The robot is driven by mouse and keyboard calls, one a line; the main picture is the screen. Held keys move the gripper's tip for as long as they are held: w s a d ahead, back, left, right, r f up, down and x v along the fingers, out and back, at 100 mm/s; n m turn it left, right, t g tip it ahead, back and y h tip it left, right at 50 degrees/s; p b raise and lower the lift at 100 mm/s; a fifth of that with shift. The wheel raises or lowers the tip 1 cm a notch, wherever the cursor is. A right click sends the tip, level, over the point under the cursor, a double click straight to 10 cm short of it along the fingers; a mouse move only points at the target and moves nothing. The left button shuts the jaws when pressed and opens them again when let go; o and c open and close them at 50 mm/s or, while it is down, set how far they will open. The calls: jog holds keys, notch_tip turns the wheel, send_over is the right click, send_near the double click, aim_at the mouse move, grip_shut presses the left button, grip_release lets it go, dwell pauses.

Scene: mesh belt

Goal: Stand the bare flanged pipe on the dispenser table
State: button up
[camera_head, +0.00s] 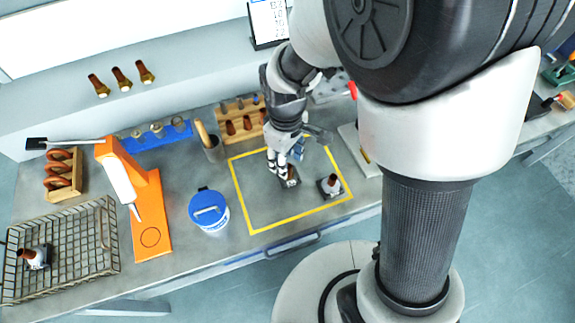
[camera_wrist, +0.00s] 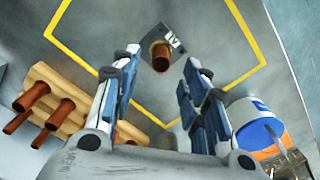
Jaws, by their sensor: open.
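A brown pipe on a dark square flange (camera_head: 291,183) stands inside the yellow outline on the grey bench. It also shows in the wrist view (camera_wrist: 160,57), with no white ring visible on it. My gripper (camera_head: 279,170) points down over this pipe, partly hiding it in the head view. In the wrist view my gripper (camera_wrist: 159,58) is open, with the pipe in the gap between the fingertips; I cannot tell whether they touch it. The orange dispenser (camera_head: 128,185) stands left, its flat table (camera_head: 150,238) bearing a dark circle and nothing on it.
Another flanged pipe (camera_head: 331,185) with a white ring stands close right of my gripper. A blue-lidded tub (camera_head: 209,210) stands between outline and dispenser. A wire basket (camera_head: 75,240) holds a flanged pipe (camera_head: 36,257). A wooden rack (camera_head: 237,117) and blue rack (camera_head: 157,136) are behind.

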notch_tip(320, 180, down, 5)
jog(key=shift+s+d+f+b, duration=0.1)
jog(key=shift+d+b, duration=0.05)
jog(key=shift+b, duration=1)
jog(key=shift+c, duration=0.3)
grip_shut()
